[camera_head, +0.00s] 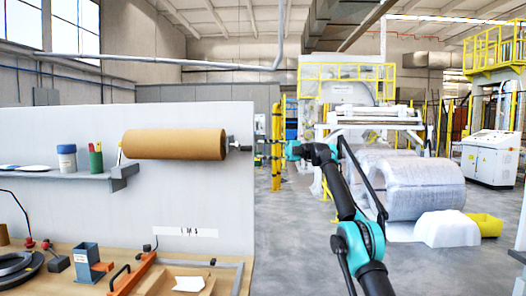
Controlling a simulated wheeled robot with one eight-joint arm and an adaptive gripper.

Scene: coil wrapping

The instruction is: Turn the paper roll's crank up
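Nothing is seen held.
The wooden bench (120,275) below holds tools and an orange-handled frame. Open floor lies beside the panel.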

